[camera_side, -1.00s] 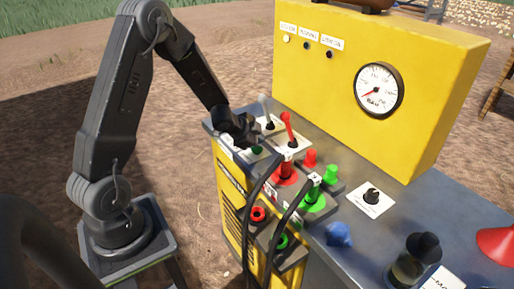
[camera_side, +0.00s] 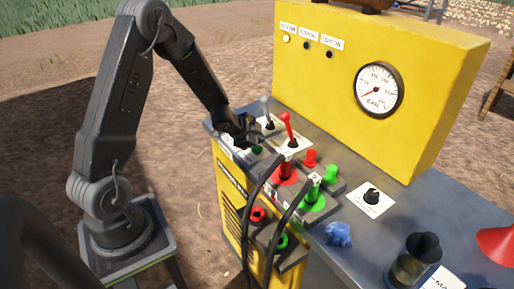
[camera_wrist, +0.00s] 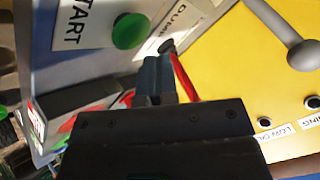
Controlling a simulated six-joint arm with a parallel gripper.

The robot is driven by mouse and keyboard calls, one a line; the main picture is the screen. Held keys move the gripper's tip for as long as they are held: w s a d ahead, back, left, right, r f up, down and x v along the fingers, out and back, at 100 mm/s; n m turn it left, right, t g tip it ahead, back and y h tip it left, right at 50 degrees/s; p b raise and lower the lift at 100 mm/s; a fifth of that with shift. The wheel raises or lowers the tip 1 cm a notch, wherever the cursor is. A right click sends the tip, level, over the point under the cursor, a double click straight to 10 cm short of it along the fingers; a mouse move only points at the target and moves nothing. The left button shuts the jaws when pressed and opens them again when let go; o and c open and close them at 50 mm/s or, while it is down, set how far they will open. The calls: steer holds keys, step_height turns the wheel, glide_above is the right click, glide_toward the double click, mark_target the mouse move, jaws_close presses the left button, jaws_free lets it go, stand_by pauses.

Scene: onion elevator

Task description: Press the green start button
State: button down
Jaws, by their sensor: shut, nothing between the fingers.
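The green start button (camera_wrist: 130,31) shows in the wrist view beside a white plate reading START (camera_wrist: 76,24). In the side view the green button (camera_side: 257,149) is small and partly hidden behind my gripper. My gripper (camera_side: 243,141) is low over the panel's left end, close beside the button. In the wrist view its fingers (camera_wrist: 156,78) are shut with nothing between them. They appear just below the button in the picture, apart from it; the height gap cannot be told.
A grey lever (camera_side: 266,110) and a red lever (camera_side: 288,128) stand close by. Red (camera_side: 285,172) and green (camera_side: 314,190) plugs with black cables are to the right. The yellow gauge cabinet (camera_side: 440,60) rises behind. A black knob (camera_side: 371,196) and a blue lump (camera_side: 339,234) are further right.

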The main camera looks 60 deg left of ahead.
mark_target(257, 148)
steer(key=shift+f, duration=0.4)
steer(key=shift+f, duration=0.6)
stand_by(0.8)
steer(key=shift+r, duration=1.05)
steer(key=shift+r, duration=0.1)
steer(key=shift+r, duration=2.4)
